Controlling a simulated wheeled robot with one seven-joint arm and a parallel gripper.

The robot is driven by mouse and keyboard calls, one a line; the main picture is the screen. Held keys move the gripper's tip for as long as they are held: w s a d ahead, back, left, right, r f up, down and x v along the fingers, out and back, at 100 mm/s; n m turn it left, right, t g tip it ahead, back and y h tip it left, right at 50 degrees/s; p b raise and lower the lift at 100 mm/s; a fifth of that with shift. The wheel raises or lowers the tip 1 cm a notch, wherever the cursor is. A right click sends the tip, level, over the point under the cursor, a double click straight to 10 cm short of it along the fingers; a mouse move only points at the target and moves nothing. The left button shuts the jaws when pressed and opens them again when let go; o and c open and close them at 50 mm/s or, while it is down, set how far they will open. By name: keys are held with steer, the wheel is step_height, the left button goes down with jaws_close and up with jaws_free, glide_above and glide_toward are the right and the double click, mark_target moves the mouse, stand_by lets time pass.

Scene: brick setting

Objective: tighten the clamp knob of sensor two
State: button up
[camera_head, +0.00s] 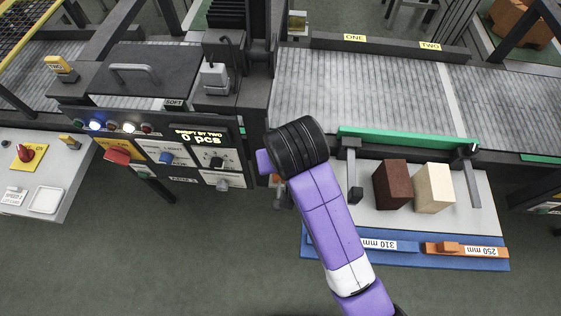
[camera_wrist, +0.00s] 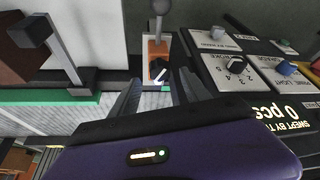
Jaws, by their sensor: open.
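Yellow labels ONE (camera_head: 355,38) and TWO (camera_head: 430,46) are on the conveyor's far rail. A dark bracket (camera_head: 467,152) stands at the near green rail on the right, below TWO. Another dark bracket (camera_head: 352,170) stands left of the bricks; a dark block on a grey bar (camera_wrist: 35,32) shows at upper left in the wrist view. My gripper (camera_wrist: 158,88) is open and empty. Beyond its fingertips is an orange piece with a small black knob (camera_wrist: 158,68) and white pointer. I cannot tell which part is sensor two's clamp knob. My arm hides the fingers in the head view.
A control panel (camera_head: 150,150) with knobs and a display lies left of my arm. A dark red brick (camera_head: 391,185) and a cream brick (camera_head: 433,188) stand on the pale table. Blue and orange gauges (camera_head: 467,249) lie along its front edge.

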steer(key=v, duration=0.5)
steer(key=shift+f, duration=0.1)
stand_by(0.4)
